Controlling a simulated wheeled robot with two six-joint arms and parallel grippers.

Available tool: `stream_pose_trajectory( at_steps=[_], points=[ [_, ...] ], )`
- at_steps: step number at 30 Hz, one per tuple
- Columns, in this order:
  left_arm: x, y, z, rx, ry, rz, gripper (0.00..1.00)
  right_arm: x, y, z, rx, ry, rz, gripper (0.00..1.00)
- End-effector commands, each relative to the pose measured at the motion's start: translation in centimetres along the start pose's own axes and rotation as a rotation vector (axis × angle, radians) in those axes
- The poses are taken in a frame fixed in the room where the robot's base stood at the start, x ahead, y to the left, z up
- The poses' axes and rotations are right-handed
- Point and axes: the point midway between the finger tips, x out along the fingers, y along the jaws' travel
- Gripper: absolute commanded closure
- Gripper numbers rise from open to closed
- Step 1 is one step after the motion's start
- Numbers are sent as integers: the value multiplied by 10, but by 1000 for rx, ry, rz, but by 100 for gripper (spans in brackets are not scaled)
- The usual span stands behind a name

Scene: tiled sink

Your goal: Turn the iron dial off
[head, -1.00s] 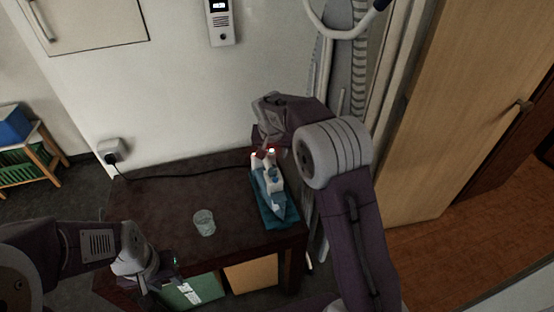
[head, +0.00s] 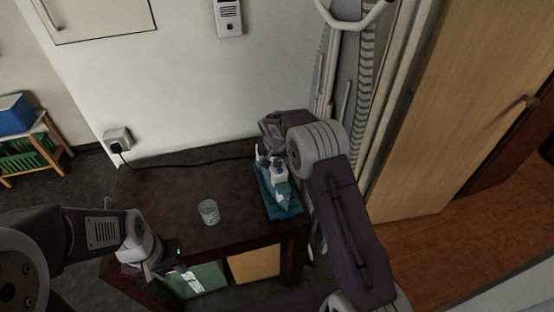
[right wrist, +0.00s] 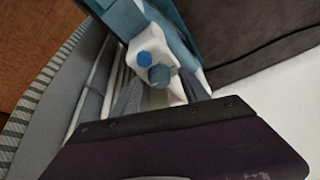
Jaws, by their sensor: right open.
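A white and blue iron (head: 278,180) stands on a teal base (head: 288,206) at the right end of the dark table. I cannot tell which is the dial. My right gripper (right wrist: 160,92) is open, with its fingers on either side of the iron's white end. Contact is unclear. In the head view, my left gripper (head: 172,266) is at the table's front left, its fingers too dark to read.
A clear glass (head: 209,211) stands mid-table, left of the iron. A black cord (head: 190,161) runs along the back to the wall socket (head: 117,139). Green (head: 196,281) and orange (head: 254,264) items are below the tabletop. An ironing board (head: 345,85) leans behind my right arm.

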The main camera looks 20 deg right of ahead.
Motion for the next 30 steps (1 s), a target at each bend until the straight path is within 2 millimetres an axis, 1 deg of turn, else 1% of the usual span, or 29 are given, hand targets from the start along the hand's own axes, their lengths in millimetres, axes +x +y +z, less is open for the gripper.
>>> stream_pose_trajectory(
  at_steps=[3, 5, 6, 9, 14, 20, 26, 30],
  points=[
    [0, 0, 0, 0, 0, 0, 64, 0, 0, 0, 0, 0, 0, 47],
    [0, 0, 0, 0, 0, 0, 64, 0, 0, 0, 0, 0, 0, 64],
    [0, 0, 0, 0, 0, 0, 64, 0, 0, 0, 0, 0, 0, 75],
    [0, 0, 0, 0, 0, 0, 64, 0, 0, 0, 0, 0, 0, 100],
    [-1, 0, 0, 0, 0, 0, 64, -1, 0, 0, -4, 0, -1, 100],
    [-8, 0, -1, 0, 0, 0, 64, -3, 1, -1, -49, -1, -20, 100],
    [-22, 0, -2, 0, 0, 0, 64, -4, 2, -2, -169, -1, -69, 100],
    [-30, 1, -3, 0, 0, 0, 64, -3, 3, -2, -282, -1, -118, 100]
  ],
)
